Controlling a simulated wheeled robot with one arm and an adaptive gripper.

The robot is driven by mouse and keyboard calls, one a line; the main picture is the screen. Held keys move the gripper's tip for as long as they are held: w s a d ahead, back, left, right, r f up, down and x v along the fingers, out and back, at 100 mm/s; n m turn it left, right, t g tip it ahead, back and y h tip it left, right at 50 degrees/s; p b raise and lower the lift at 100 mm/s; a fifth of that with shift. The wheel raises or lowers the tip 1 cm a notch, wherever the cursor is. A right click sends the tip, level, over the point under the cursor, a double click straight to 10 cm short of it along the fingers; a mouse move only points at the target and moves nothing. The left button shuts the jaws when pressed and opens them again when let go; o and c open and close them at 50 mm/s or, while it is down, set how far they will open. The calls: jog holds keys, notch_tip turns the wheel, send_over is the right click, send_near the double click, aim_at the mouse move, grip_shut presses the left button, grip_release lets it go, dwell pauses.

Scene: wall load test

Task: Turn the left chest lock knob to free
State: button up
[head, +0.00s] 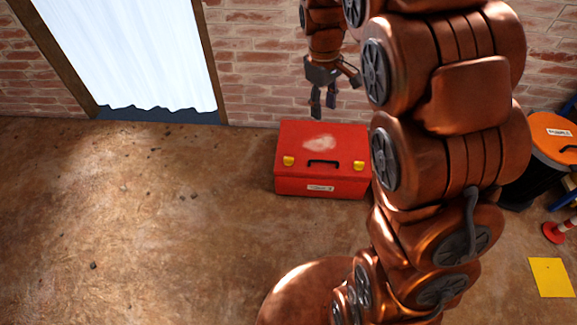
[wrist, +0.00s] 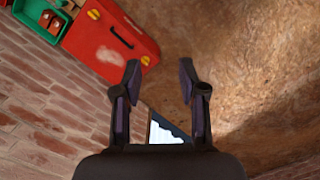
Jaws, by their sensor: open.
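A red chest (head: 300,181) stands on the floor near the brick wall, its lid shut. On its front edge are a yellow left lock knob (head: 288,161) and a yellow right knob (head: 358,166), with a dark handle between them. In the wrist view the chest (wrist: 98,48) is at the upper left, with the left knob (wrist: 145,60) nearest my fingers and the right knob (wrist: 93,14) farther off. The setting of the knobs is too small to read. My gripper (head: 323,103) is open and empty, above the chest's back, fingers pointing down, apart from the knobs.
A green crate (wrist: 48,34) with things in it stands beside the chest. A doorway with a white curtain (head: 140,60) is at the left. A black bin with an orange lid (head: 553,135) and a yellow sheet (head: 551,277) are at the right.

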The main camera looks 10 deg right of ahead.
jog(key=w+f+n+b, duration=0.2)
jog(key=w+f+b, duration=0.45)
jog(key=f, duration=0.45)
jog(key=w+f+n+b, duration=0.2)
jog(key=w+f+b, duration=0.4)
jog(key=f, duration=0.4)
jog(key=n+t+b, duration=0.1)
jog(key=n+b, duration=0.3)
jog(key=b, duration=0.5)
send_over(289, 157)
jog(key=shift+y, duration=0.4)
notch_tip(289, 157, down, 22)
jog(key=shift+a+r, duration=0.1)
jog(key=shift+r, duration=0.15)
notch_tip(289, 157, down, 8)
jog(key=b, duration=0.3)
jog(key=shift+r, duration=0.2)
jog(key=shift+c, duration=0.2)
grip_shut()
